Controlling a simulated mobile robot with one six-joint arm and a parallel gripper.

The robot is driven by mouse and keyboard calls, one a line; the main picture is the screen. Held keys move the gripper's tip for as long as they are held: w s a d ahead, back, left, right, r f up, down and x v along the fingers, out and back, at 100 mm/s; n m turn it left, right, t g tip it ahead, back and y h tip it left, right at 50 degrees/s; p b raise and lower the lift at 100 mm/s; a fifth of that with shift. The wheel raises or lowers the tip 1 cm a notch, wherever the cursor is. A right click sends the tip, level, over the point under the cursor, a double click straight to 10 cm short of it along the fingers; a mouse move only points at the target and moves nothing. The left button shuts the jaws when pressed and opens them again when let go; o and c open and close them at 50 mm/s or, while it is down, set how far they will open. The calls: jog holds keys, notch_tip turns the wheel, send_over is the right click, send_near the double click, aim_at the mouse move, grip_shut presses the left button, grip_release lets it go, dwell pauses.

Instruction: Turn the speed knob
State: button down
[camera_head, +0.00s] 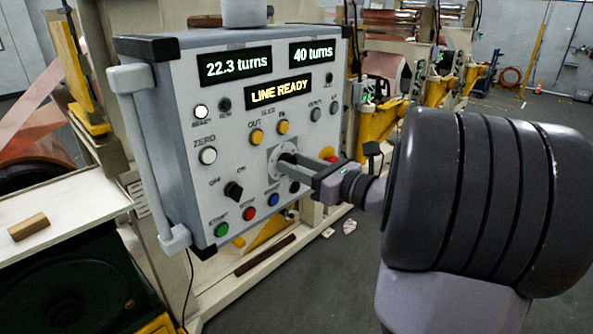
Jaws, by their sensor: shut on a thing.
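The grey control panel (185,115) faces me at the left centre, slightly turned. A round pale dial plate (277,157) sits at its lower right, with the dark speed knob (288,157) at its centre. My gripper (297,163) reaches in from the right and is shut on this knob. The fingers hide most of the knob, and I cannot read its pointer or its label. The displays read "22.3 turns", "40 turns" and "LINE READY".
Around the dial are a black selector switch (233,190), green (222,229), red (249,213) and blue (274,199) buttons, and yellow buttons (257,136). A wooden block (28,227) lies on a ledge at left. Open floor lies below right.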

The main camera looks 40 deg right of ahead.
jog(key=n+b, duration=0.5)
jog(key=b, duration=0.2)
jog(key=n+h+b, duration=0.1)
jog(key=n+b, duration=0.5)
jog(key=b, duration=0.1)
jog(key=shift+a+f, duration=0.1)
jog(key=shift+a, duration=0.1)
dwell(0.3)
jog(key=c, duration=0.9)
grip_release()
jog(key=s, duration=0.5)
jog(key=s+d+r, duration=0.1)
jog(key=s, duration=0.5)
jog(key=s+p, duration=0.1)
jog(key=s, duration=0.5)
jog(key=shift+s+d+r, duration=0.2)
jog(key=shift+d, duration=0.2)
